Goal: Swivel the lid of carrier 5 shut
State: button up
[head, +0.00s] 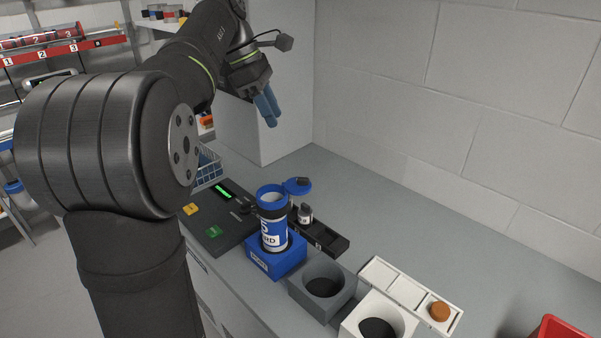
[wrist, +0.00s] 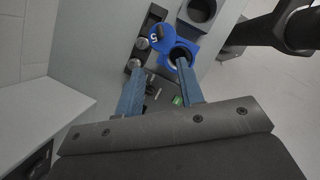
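Carrier 5 (head: 273,233) is a white-labelled tube with blue ends. It stands upright in a blue holder (head: 262,262) on the bench, with its mouth open at the top. Its blue lid (head: 297,186) is swung out to the side, behind and right of the mouth in the head view. In the wrist view the lid (wrist: 161,38), marked 5, lies left of the open mouth (wrist: 180,56). My gripper (head: 271,117) is high above and behind the carrier, touching nothing. In the wrist view its blue fingers (wrist: 158,84) are apart with nothing between them.
A black rack (head: 325,240) with a small vial (head: 305,213) stands right of the carrier. A grey empty holder (head: 322,285), a white holder (head: 362,328) and a white tray (head: 392,284) are in front. A dark control panel (head: 215,225) lies left.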

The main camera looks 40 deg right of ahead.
aim_at(303, 178)
jog(key=x, duration=1.6)
jog(key=shift+d+f, duration=0.1)
jog(key=shift+f, duration=0.35)
grip_shut()
